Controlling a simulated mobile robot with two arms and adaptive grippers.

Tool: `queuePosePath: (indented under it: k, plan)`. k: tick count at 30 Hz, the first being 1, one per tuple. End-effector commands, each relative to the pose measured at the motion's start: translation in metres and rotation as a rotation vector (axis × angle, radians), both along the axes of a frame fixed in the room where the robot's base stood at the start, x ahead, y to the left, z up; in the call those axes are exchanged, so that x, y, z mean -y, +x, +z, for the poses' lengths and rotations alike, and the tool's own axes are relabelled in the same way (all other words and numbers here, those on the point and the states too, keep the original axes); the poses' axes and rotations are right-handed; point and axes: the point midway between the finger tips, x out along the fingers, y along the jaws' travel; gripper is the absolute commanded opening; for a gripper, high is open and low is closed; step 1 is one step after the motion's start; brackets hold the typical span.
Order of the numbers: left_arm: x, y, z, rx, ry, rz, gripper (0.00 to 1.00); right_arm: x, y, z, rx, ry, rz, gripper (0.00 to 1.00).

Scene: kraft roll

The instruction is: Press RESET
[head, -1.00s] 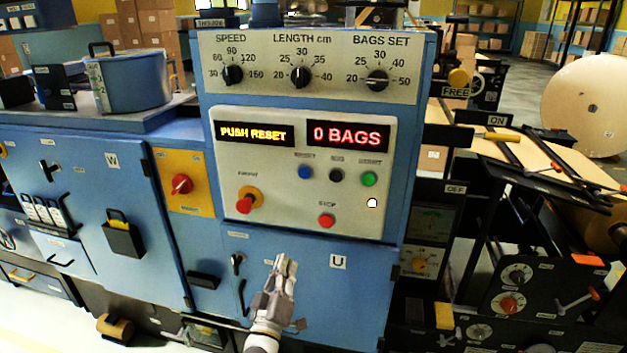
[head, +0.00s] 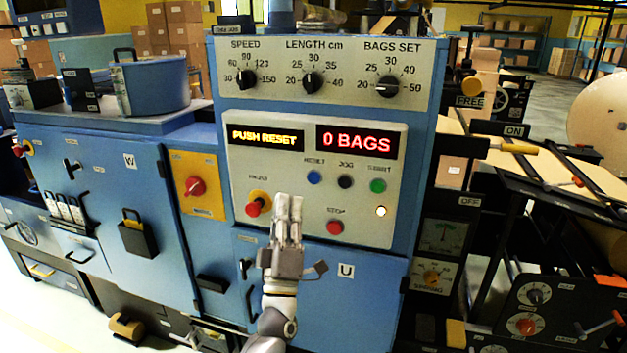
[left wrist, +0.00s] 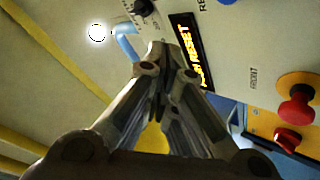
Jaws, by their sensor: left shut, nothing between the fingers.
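The blue RESET button (head: 313,177) is on the grey control panel (head: 300,235), below the lit displays. The amber display (head: 265,138) reads PUSH RESET and the red display (head: 353,141) reads 0 BAGS. My left gripper (head: 288,200) is shut and empty, pointing up in front of the panel. Its tips are below and left of the RESET button and right of the red FRONT knob (head: 256,207). In the left wrist view the shut fingers (left wrist: 160,50) overlap the edge of the amber display (left wrist: 195,50). My right gripper is not in view.
Beside RESET are a black JOG button (head: 345,182) and a green START button (head: 377,186). A red STOP button (head: 335,227) is just right of my gripper. A red rotary switch (head: 195,187) on a yellow plate is to the left. Dials (head: 313,83) line the upper panel.

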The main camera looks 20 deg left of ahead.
Motion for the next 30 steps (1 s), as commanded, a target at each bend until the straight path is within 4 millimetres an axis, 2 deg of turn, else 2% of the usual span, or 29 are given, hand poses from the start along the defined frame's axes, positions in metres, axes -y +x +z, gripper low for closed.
queuePosePath:
  k: [5,18,24,30]
  plan:
    - [0.001,0.013,-0.002,0.001,0.0,0.0,0.0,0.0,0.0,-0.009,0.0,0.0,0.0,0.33]
    - [0.002,0.071,-0.004,0.001,0.0,0.0,0.0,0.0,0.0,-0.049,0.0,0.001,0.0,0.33]
    - [0.003,0.085,-0.002,0.0,0.0,0.0,0.0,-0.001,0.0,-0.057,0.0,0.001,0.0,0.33]
    - [0.003,0.088,0.0,-0.001,0.0,0.0,0.0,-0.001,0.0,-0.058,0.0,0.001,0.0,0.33]
